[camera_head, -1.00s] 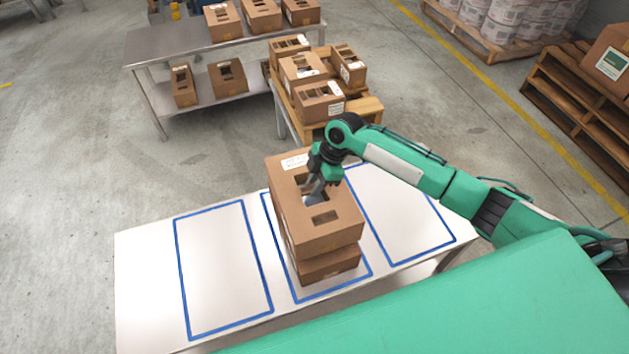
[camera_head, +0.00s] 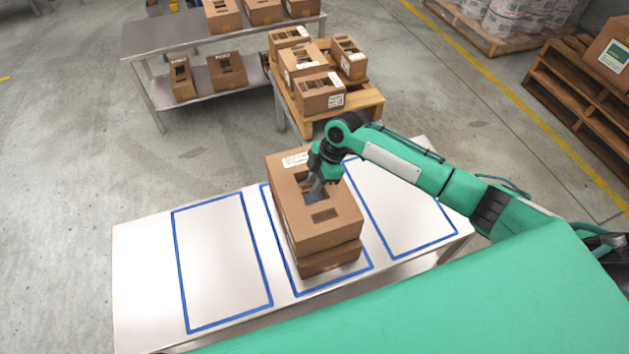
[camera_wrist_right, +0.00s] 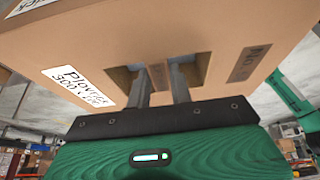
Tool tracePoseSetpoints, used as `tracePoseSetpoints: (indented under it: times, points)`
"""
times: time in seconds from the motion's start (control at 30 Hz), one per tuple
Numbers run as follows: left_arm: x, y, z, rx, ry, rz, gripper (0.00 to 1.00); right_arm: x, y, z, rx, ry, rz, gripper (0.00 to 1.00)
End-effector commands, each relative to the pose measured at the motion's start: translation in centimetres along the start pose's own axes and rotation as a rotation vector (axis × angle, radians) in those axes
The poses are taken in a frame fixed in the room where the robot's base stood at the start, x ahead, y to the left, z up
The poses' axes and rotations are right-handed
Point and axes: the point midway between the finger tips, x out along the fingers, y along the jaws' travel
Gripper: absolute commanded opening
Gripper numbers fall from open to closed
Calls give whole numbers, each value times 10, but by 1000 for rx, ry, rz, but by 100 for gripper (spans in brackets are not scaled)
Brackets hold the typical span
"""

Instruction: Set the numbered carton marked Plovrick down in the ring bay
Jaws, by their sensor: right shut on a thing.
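The brown carton marked Plovrick (camera_head: 328,232) also shows in the right wrist view (camera_wrist_right: 200,35), with a white label reading Plovrick. My right gripper (camera_head: 313,193) is shut on the strip between two slots in its top; its fingers also show in the right wrist view (camera_wrist_right: 162,90). The carton is upright above another brown carton (camera_head: 332,263) in the middle blue-outlined bay; I cannot tell whether the two touch. The bench (camera_head: 140,270) has three blue outlines; I see no mark naming the ring bay. My left gripper is out of view.
The left outlined bay (camera_head: 222,262) and the right one (camera_head: 400,205) are empty. Behind the bench, a wooden pallet (camera_head: 362,98) holds several cartons. A steel shelf table (camera_head: 165,42) with more cartons stands at the back left. Pallets stand at the right.

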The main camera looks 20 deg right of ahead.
Motion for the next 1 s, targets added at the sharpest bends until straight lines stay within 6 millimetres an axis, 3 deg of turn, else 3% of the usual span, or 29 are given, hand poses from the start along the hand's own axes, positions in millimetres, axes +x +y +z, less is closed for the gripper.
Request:
tracePoseSetpoints:
  times: [0.27,0.3,0.43,0.77,1.0]
  points:
    - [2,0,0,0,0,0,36,4,0,1,0,1,1,0]
    - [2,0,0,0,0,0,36,4,0,1,0,1,1,23]
    - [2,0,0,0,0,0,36,3,0,1,0,1,1,47]
    - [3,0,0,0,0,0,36,2,0,2,0,0,0,47]
    - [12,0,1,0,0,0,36,-34,1,3,-2,-1,4,47]
